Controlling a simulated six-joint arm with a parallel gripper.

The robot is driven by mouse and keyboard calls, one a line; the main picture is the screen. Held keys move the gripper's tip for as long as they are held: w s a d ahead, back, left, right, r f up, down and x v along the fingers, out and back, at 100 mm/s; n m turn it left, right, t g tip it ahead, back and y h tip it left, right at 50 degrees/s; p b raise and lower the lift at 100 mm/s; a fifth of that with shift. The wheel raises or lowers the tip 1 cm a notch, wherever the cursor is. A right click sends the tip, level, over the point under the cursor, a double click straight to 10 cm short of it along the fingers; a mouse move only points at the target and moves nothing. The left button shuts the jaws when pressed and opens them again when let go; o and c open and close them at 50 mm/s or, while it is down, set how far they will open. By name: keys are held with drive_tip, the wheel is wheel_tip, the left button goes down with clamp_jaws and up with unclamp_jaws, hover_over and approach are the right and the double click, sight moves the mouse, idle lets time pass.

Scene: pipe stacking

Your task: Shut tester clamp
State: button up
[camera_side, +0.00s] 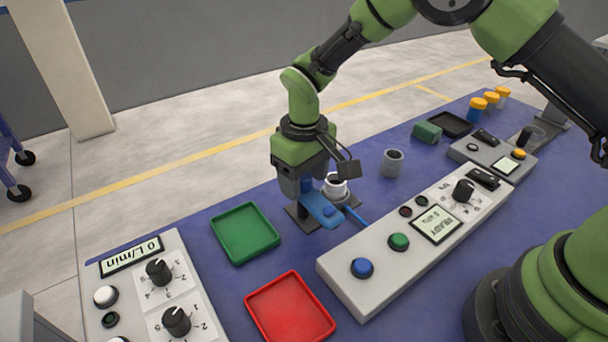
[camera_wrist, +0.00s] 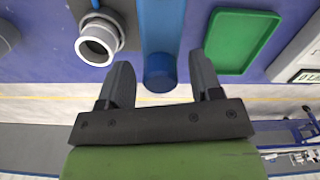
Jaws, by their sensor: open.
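The tester clamp's blue lever (camera_side: 322,210) lies low beside the front of my gripper (camera_side: 306,190). In the wrist view the blue lever (camera_wrist: 160,35) runs between the two fingers of my gripper (camera_wrist: 160,62); its rounded end sits in the gap, with space on both sides. The fingers are open and not closed on it. A light grey pipe (camera_side: 335,188) stands upright on the clamp's dark base plate (camera_side: 298,216), beside the lever. The pipe's open mouth shows in the wrist view (camera_wrist: 84,50). My gripper hides part of the clamp in the side view.
A green tray (camera_side: 245,232) and a red tray (camera_side: 290,307) lie to the left. A long grey control panel (camera_side: 335,272) reading READY stands in front of the clamp. A grey pipe (camera_side: 392,163) and a green block (camera_side: 427,132) stand behind. A flow panel (camera_side: 135,290) is at left.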

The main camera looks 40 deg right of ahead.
clamp_jaws()
drive_tip(key=shift+n, duration=0.4)
drive_tip(key=n, duration=0.3)
drive_tip(key=shift+n, duration=0.3)
drive_tip(key=n, duration=0.4)
drive_tip(key=shift+w+d+n, duration=0.1)
drive_tip(key=shift+n, duration=0.2)
drive_tip(key=n, duration=0.4)
drive_tip(key=shift+n, duration=0.3)
drive_tip(key=shift+w+n, duration=0.1)
drive_tip(key=shift+n, duration=2.1)
